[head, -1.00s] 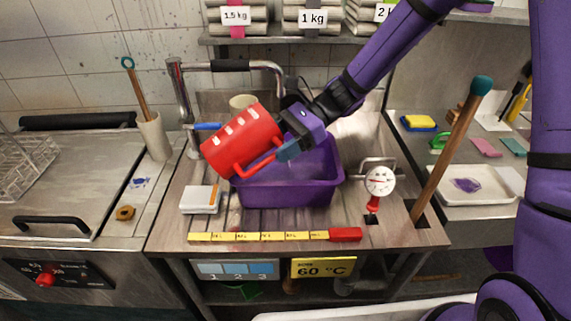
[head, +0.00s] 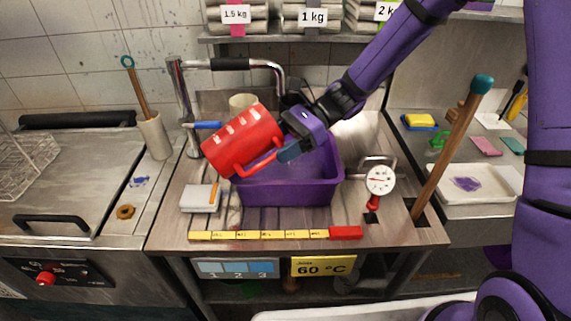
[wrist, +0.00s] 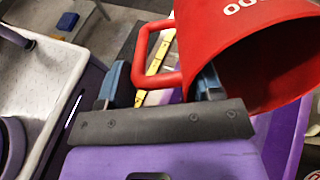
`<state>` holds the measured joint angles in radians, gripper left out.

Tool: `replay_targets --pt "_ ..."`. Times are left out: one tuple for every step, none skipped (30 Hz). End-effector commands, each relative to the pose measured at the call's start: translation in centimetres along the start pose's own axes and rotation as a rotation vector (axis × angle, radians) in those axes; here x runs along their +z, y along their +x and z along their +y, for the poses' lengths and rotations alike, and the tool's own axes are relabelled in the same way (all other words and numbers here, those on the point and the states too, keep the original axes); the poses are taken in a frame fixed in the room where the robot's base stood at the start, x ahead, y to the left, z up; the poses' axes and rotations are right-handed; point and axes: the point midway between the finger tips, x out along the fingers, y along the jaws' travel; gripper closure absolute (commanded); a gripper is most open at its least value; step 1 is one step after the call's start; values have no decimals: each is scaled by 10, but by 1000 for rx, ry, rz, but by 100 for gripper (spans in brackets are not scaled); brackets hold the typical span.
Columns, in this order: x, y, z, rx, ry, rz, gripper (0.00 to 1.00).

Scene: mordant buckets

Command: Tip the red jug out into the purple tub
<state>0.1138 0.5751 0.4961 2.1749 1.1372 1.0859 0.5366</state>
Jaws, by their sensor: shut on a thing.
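The red jug (head: 240,140), with white marks on its side, is tipped well over on its side, its left end lower. It is in the air above the left part of the purple tub (head: 290,193), and its left end reaches past the tub's left rim in the picture. My gripper (head: 286,152) is shut on the jug's handle. In the wrist view the jug (wrist: 225,45) shows its open, dark mouth, and the handle (wrist: 140,60) is by the fingers. Faint pale streaks show below the jug's left end; I cannot tell whether they are liquid. Most of the tub's inside is hidden.
A tap (head: 185,100) stands behind on the left. A small white scale (head: 200,198) lies left of the tub, a yellow ruler (head: 262,235) in front. A dial gauge (head: 380,181) and a tall wooden stick (head: 450,145) stand on the right.

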Motion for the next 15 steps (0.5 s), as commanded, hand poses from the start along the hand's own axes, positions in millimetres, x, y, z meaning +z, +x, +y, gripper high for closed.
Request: replay_targets --pt "0 0 0 0 -1 -3 93" --pt "0 0 0 0 -1 -4 93" --pt "0 0 0 0 -1 -6 93" --pt "0 0 0 0 -1 -7 93" --pt "-1 0 0 0 -1 -8 93" --pt "-1 0 0 0 -1 -10 93" --pt "-1 0 0 0 -1 -11 93" --pt "-1 0 0 0 0 -12 93" --pt "-2 0 0 0 0 -14 93" --pt "-2 0 0 0 0 -14 93" --pt "-2 0 0 0 0 -16 93" --pt "-2 0 0 0 0 -17 93" --pt "-2 0 0 0 0 -18 93" --pt "-3 0 0 0 0 -19 93" --pt "-3 0 0 0 0 -21 93"
